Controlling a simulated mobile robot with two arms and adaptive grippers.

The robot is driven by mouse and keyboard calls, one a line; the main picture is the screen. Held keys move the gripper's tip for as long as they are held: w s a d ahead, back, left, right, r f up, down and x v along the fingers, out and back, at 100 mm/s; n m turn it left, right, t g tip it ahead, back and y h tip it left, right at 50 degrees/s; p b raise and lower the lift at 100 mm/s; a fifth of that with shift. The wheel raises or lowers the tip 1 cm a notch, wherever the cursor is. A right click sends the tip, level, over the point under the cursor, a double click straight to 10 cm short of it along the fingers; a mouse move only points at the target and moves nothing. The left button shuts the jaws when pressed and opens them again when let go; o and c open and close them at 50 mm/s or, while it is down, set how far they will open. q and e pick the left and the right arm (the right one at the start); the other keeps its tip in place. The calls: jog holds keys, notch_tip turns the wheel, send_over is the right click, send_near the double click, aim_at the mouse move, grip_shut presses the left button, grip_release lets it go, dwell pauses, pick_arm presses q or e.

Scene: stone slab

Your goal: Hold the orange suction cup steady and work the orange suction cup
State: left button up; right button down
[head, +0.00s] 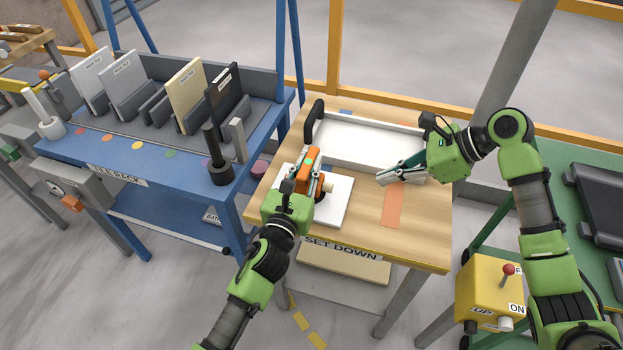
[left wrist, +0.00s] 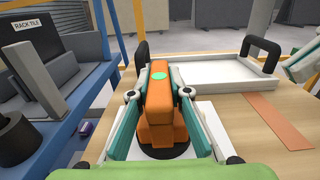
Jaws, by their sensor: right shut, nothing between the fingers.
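The orange suction cup (head: 302,180) stands upright with its dark round pad on a white tile (head: 338,205) on the wooden table. In the left wrist view the orange suction cup (left wrist: 159,115) has a green dot on top and a black pad below. My left gripper (head: 314,172) has a finger on each side of its orange body and looks shut on it; the exact contact is partly hidden. My right gripper (head: 384,180) is shut and empty, over the table by the front edge of the white tray, to the right of the suction cup.
A white tray (head: 345,155) with black handles lies at the back of the wooden table. An orange strip (head: 393,208) is on the table right of the tile. A blue rack (head: 262,85) with upright tiles stands left; a yellow switch box (head: 482,290) is front right.

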pick_arm(q)
jog(key=o, duration=0.5)
jog(key=v, duration=1.2)
jog(key=shift+s, duration=0.1)
